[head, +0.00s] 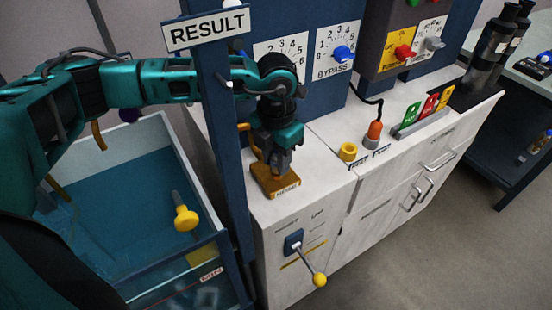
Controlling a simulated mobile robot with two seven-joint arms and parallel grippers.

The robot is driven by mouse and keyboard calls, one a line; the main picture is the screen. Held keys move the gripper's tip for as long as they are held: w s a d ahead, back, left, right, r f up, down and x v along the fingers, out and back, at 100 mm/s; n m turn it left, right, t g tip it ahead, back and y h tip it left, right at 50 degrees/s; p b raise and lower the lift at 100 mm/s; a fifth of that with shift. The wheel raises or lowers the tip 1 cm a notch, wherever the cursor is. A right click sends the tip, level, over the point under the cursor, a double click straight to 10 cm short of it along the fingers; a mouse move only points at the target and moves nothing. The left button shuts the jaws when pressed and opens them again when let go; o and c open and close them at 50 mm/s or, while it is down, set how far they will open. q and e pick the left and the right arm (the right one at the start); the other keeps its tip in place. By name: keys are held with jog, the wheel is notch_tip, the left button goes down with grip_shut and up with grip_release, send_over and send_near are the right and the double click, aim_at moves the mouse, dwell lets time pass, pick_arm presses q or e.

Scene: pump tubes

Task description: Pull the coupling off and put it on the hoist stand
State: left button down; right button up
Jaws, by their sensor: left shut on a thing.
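My left gripper (276,156) points down over the white cabinet top, just right of the blue post. It is shut on a small grey piece, seemingly the coupling, mostly hidden by the gripper. Directly below is an orange-brown block with a small label (279,187), seemingly the hoist stand. I cannot tell whether the held piece touches it. My right gripper is not in view.
A blue post with a RESULT sign (206,28) stands close beside my left arm. A yellow ring (348,151) and an orange plug (374,130) with a black cable are to the right. A yellow-knobbed lever (319,280) sticks out in front. A clear-walled water tank (150,270) is left.

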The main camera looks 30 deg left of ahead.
aim_at(276, 157)
pick_arm(q)
jog(key=shift+r, duration=0.1)
dwell(0.4)
jog(key=shift+r+p, duration=0.65)
jog(key=shift+r, duration=1.25)
